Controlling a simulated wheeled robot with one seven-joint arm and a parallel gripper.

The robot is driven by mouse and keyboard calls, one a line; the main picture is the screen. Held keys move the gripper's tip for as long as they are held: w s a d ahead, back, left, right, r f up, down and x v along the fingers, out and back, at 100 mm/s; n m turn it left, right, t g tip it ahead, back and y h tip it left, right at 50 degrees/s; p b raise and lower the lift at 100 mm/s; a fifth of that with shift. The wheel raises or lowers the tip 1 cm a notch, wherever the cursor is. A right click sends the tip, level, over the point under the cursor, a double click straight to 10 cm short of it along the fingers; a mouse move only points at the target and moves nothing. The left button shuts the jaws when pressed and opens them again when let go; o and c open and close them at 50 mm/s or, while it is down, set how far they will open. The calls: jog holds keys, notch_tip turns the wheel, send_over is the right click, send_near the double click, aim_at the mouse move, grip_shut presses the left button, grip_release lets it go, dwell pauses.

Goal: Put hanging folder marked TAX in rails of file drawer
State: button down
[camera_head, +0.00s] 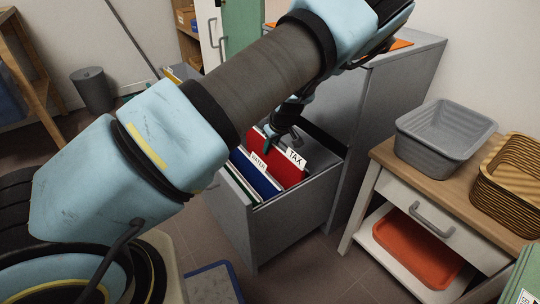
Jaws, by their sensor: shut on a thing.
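The red hanging folder marked TAX (285,169) is in the head view, upright at the open file drawer (293,220), with its white tab at the top right. My gripper (270,140) is at the folder's top edge and shut on it. The folder's lower part is hidden inside the drawer, so I cannot tell whether its hooks sit on the rails. A blue folder marked WATER (254,176) stands in the drawer just in front of it, with green and white folders at the drawer's front left. My arm hides part of the cabinet.
A grey cabinet (395,100) stands behind the drawer. A wooden-topped table (410,168) at the right holds a grey bin (443,130) and a wicker basket (510,175), with an orange tray (418,248) below. A dark waste bin (93,90) stands at the back left.

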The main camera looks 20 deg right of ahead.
aim_at(270, 153)
jog(key=shift+f, duration=1.45)
jog(key=shift+b, duration=0.3)
jog(key=c, duration=0.8)
grip_release()
jog(key=shift+f, duration=0.1)
jog(key=shift+o, duration=0.2)
